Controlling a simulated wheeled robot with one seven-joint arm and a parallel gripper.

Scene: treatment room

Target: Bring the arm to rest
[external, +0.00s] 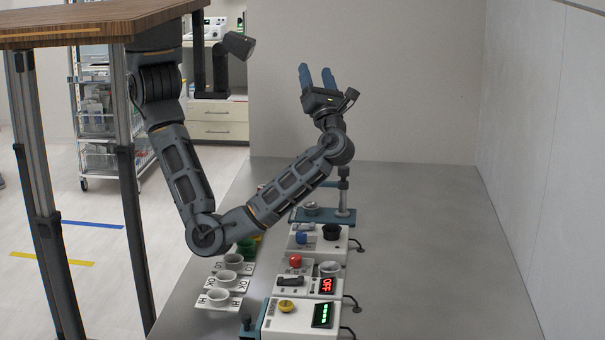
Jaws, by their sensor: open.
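My gripper (317,72) is raised above the far part of the grey bench. Its two blue fingers point up and stand apart, with nothing between them. My arm (290,190) hangs from under the wooden top at upper left, bends at a low elbow over the bench, and rises to the right toward the gripper. The elbow is in front of part of the row of small cups.
The grey bench (430,250) holds white devices with knobs, one with a green display (321,315), another with a red display (327,286). White cups (233,262) stand at left. A blue-based stand (343,215) is behind. The bench's right side is clear, beside a wall.

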